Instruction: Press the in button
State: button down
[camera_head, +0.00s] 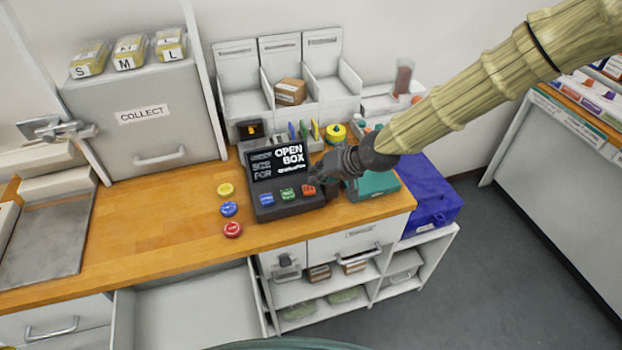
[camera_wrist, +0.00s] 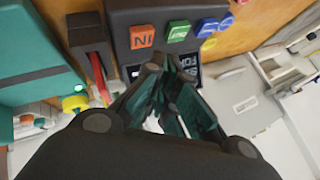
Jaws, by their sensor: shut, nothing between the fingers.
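A dark console (camera_head: 290,208) with a tilted screen (camera_head: 277,163) stands on the wooden counter; the screen shows "OPEN BOX" among smaller words. Its front panel has blue, green and orange-red keys. The orange-red key is the in button (camera_head: 308,190); in the wrist view the in button (camera_wrist: 141,37) reads "IN" upside down, left of the green key (camera_wrist: 179,31). My gripper (camera_head: 322,181) is shut and empty at the console's right side, close to the in button. In the wrist view my gripper's fingertips (camera_wrist: 168,76) show below the keys, apart from the in button in that picture.
Yellow (camera_head: 226,190), blue (camera_head: 229,209) and red (camera_head: 232,229) round pieces lie left of the console. A teal case (camera_head: 375,184) is at its right, with a blue box (camera_head: 432,190) beyond. An open drawer (camera_head: 185,305) juts out below. The counter's left-middle is clear.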

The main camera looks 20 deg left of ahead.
notch_tip(320, 180, up, 5)
jog(key=w+a, duration=0.2)
jog(key=w, duration=0.1)
jog(key=shift+a+r+n, duration=0.15)
jog(key=shift+a+n, duration=0.05)
jog(key=shift+n, duration=0.1)
jog(key=b, duration=0.4)
send_over(308, 190)
jog(key=w, duration=0.2)
notch_tip(308, 190, down, 7)
jog(key=shift+s+d+f, duration=0.1)
jog(key=shift+s+d, duration=0.05)
jog(key=shift+f+b, duration=0.55)
jog(key=shift+f, duration=0.25)
jog(key=shift+f+b, duration=0.3)
jog(key=shift+f, duration=0.65)
dwell(1.4)
jog(key=shift+r, duration=0.1)
jog(key=shift+r+p, duration=0.65)
jog(key=shift+r, duration=0.2)
jog(key=shift+r, duration=0.1)
